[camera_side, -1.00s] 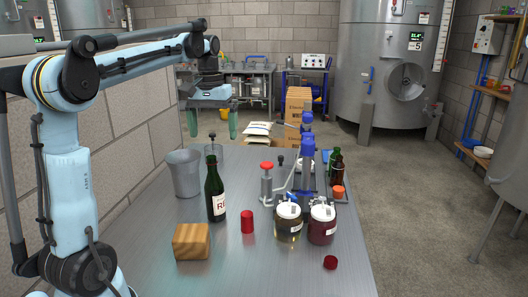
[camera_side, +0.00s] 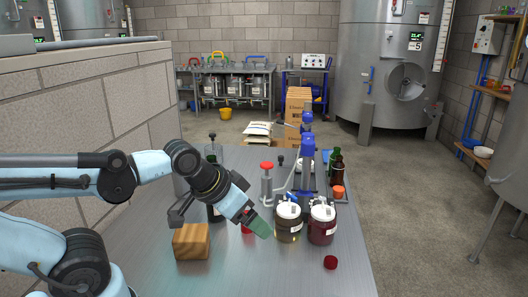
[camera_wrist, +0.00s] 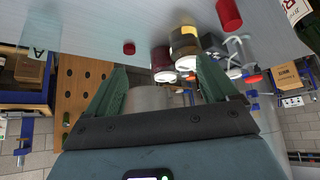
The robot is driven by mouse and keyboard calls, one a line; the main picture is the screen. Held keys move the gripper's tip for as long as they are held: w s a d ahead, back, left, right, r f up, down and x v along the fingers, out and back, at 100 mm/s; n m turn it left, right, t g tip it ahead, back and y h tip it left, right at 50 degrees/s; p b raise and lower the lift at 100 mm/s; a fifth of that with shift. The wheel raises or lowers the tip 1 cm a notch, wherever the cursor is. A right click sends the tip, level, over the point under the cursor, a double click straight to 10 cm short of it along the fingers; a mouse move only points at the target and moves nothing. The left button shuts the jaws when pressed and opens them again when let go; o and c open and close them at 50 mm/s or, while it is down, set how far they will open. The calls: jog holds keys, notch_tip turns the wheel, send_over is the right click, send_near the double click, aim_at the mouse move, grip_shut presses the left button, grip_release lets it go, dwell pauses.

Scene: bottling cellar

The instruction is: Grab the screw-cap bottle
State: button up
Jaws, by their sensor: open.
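A dark wine bottle with a white label (camera_side: 214,215) stands upright at the left of the steel table (camera_side: 320,280). In the side view my arm and gripper (camera_side: 260,228) hide most of it. In the wrist view its label and dark glass (camera_wrist: 300,14) show at the top right corner. I cannot tell which has a screw cap. My gripper is open and empty, tilted down above the table just left of the jars; both fingers show in the wrist view (camera_wrist: 162,68).
A dark jar (camera_side: 289,226) and a red jar (camera_side: 321,228), both white-lidded, stand close to my fingertips. A red cylinder (camera_side: 246,228) is partly hidden behind my gripper. A wooden block (camera_side: 191,242), a dark red cap (camera_side: 330,262) and a red-topped device (camera_side: 266,182) are nearby.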

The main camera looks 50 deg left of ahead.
dwell(0.4)
jog(key=w+a+f+n+g+y, duration=0.1)
jog(key=a+f+n+y, duration=0.1)
jog(key=a+n+y, duration=0.2)
jog(key=w+a+f+n+g+y, duration=0.1)
jog(key=a+n+y, duration=0.4)
jog(key=a, duration=0.6)
jog(key=w+a+f+n+g+y, duration=0.2)
jog(key=a+f+n+y, duration=0.1)
jog(key=a+n, duration=0.4)
jog(key=shift+w+a+f+g+y, duration=0.1)
jog(key=shift+a+f+g+y, duration=0.3)
jog(key=shift+a+y, duration=0.3)
jog(key=shift+d+r, duration=0.1)
jog(key=c, duration=1.4)
jog(key=shift+o, duration=0.2)
jog(key=shift+r, duration=0.2)
